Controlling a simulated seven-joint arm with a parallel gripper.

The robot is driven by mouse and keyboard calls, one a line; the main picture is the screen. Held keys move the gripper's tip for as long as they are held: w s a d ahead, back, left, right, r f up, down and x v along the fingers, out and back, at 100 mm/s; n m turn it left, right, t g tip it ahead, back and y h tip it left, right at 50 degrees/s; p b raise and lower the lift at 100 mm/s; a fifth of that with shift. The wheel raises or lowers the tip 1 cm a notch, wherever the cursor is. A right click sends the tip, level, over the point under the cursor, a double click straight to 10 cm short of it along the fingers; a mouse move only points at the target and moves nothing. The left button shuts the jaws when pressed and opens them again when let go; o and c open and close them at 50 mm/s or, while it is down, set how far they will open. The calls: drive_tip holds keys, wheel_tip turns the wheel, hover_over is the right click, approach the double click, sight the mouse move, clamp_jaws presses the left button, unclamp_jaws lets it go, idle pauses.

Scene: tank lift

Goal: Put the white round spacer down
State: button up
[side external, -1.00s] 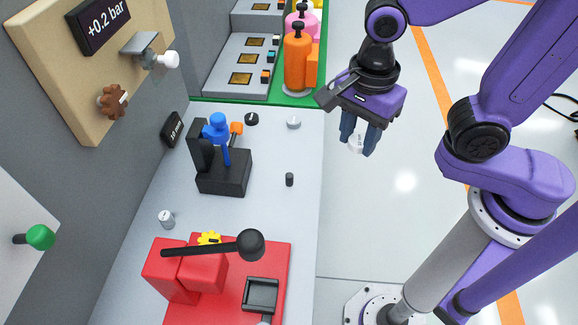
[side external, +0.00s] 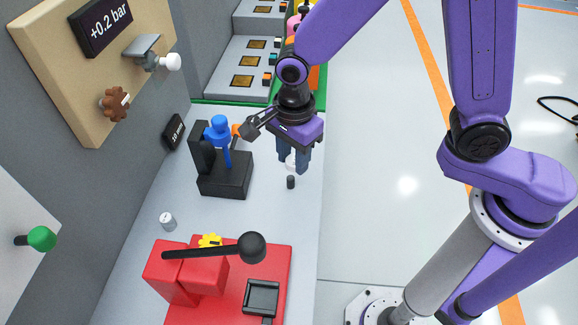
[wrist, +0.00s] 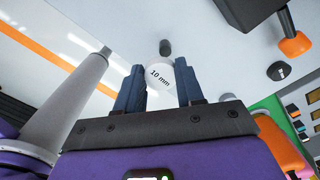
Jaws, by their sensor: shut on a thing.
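My gripper (side external: 294,168) hangs fingers-down over the right part of the grey bench. In the wrist view its two blue fingers (wrist: 160,90) are on either side of the white round spacer (wrist: 159,74), which is marked "10 mm". My gripper is shut on the spacer. In the side view only a small white part of the spacer (side external: 290,160) shows between the fingers. Whether the spacer touches the bench cannot be told.
A small dark cylinder (side external: 290,182) stands just in front of the fingers. A black fixture with a blue clamp (side external: 222,170) stands to the left. A red press (side external: 205,270) and a silver cylinder (side external: 168,221) are nearer. Bare bench (side external: 245,218) lies between them.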

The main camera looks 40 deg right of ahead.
sight(289, 161)
drive_tip(key=shift+w+a+f, duration=0.15)
drive_tip(key=shift+w+f, duration=0.1)
drive_tip(key=shift+f, duration=0.1)
drive_tip(key=shift+w+a+f, duration=0.1)
drive_tip(key=shift+f, duration=1.6)
drive_tip(key=shift+f, duration=0.15)
drive_tip(key=o, duration=1)
wheel_tip(289, 161, up, 12)
drive_tip(key=shift+r, duration=0.2)
